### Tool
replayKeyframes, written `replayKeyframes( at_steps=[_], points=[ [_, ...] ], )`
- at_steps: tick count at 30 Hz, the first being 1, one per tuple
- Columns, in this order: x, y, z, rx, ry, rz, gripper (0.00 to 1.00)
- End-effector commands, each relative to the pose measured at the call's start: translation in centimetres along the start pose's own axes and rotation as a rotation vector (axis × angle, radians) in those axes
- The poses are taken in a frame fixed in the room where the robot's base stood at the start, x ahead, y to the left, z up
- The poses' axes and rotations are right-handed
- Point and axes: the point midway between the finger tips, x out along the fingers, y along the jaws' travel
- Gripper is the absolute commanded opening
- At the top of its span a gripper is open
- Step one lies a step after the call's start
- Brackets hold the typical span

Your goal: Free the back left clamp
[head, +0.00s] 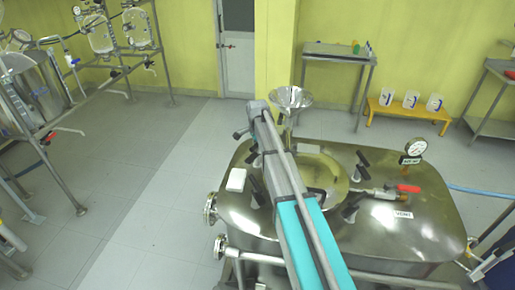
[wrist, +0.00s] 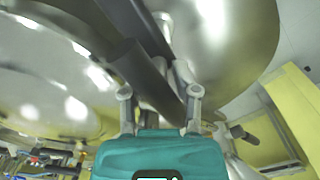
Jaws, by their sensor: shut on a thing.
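The back left clamp (head: 253,156), with a black handle, stands at the back left of the round lid (head: 330,172) on the steel vessel, beside my arm in the head view. My gripper (wrist: 160,100) shows in the wrist view with its teal body low and its grey finger joints on either side of a long dark bar, which looks like the clamp's handle (wrist: 148,72). It is shut on this handle, which lies slanted. In the head view my arm hides the gripper and part of the lid. I cannot tell whether the clamp is loose.
Other black-handled clamps stand at the front left (head: 255,190), back right (head: 363,160) and front right (head: 349,212). A steel funnel (head: 290,98) rises behind the lid. A pressure gauge (head: 415,147) and a red-handled valve (head: 407,188) stand right.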

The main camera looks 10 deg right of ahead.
Motion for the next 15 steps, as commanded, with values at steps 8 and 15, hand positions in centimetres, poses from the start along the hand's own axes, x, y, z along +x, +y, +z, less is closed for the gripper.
replayKeyframes(
  at_steps=[8, 15],
  points=[
    [0.0, 0.05, 0.27, 0.004, -0.011, -0.001, 0.57],
    [0.01, 0.09, -0.02, 0.004, -0.007, -0.001, 0.57]
  ],
)
